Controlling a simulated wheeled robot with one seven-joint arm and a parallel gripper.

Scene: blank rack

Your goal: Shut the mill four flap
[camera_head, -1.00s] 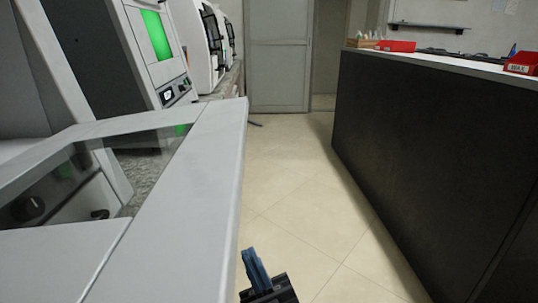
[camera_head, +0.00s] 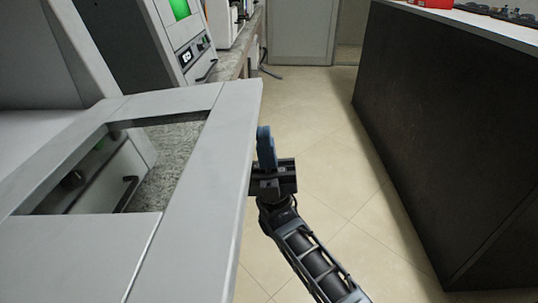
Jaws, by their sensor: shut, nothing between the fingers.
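A grey flap (camera_head: 205,180) with a clear window (camera_head: 165,165) stands swung out at the left, in front of a grey machine (camera_head: 40,60). No number shows on it, so I cannot tell from marks that it is mill four's. My gripper (camera_head: 266,145) is just right of the flap's outer edge, with its blue fingers shut, pointing away from me and empty. I cannot tell whether the fingers touch the flap. My arm reaches up to it from the lower right.
Another machine (camera_head: 150,40) with a green screen stands beyond the flap on a stone-topped counter (camera_head: 238,62). A long dark cabinet (camera_head: 440,130) stands at the right. The tiled floor (camera_head: 320,120) between them is clear.

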